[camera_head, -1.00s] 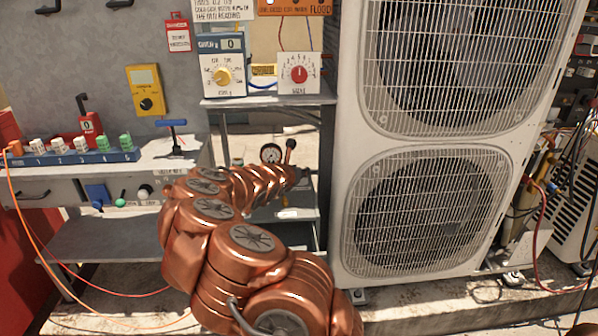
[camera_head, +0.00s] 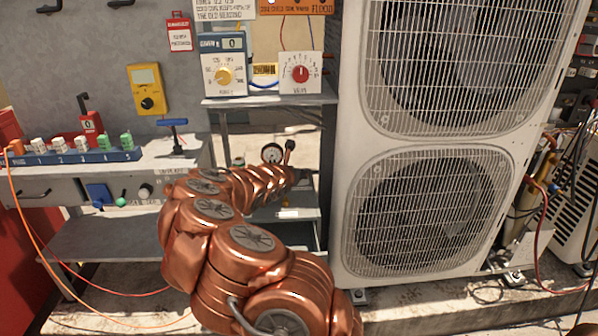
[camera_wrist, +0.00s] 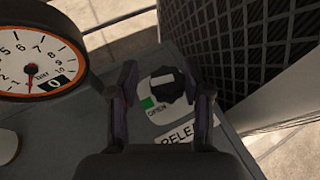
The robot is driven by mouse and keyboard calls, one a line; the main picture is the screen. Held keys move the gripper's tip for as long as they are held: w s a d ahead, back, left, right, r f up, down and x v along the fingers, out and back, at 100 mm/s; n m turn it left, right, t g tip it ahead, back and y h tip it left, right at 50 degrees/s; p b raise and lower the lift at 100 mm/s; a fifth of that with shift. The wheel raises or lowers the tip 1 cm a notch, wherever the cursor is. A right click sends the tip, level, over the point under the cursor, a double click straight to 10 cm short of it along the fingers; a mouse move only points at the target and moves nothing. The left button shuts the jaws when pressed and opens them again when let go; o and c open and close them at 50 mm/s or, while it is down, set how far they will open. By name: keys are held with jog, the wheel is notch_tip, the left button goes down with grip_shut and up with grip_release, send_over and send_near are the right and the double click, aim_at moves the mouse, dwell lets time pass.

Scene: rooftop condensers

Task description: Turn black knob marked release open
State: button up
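The black knob (camera_wrist: 174,86) shows in the wrist view on a pale plate with a white bar on or beside it. A green mark and the word OPEN are at the plate's lower left. A white label (camera_wrist: 178,144) reading RELE..., partly covered by a finger, lies below. My gripper (camera_wrist: 167,82) is open, with one finger left of the knob and one right of it. I cannot tell whether either finger touches it. In the head view my gripper (camera_head: 300,176) is small and dark at the end of my copper arm; the knob cannot be made out there.
A round dial gauge (camera_wrist: 32,68) with an orange rim stands left of my gripper; it also shows in the head view (camera_head: 271,153). A large white condenser (camera_head: 430,210) stands close on the right. A grey shelf (camera_head: 268,101) with two dial boxes is above my gripper.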

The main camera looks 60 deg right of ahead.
jog(key=shift+o, duration=0.8)
jog(key=shift+s, duration=0.1)
jog(key=shift+s+d, duration=0.1)
jog(key=shift+d, duration=0.05)
jog(key=shift+r, duration=0.1)
jog(key=shift+r, duration=0.1)
jog(key=shift+s+a+r, duration=0.35)
jog(key=shift+a+r, duration=0.1)
jog(key=shift+a, duration=0.9)
jog(key=shift+v, duration=4.55)
jog(key=shift+w, duration=0.1)
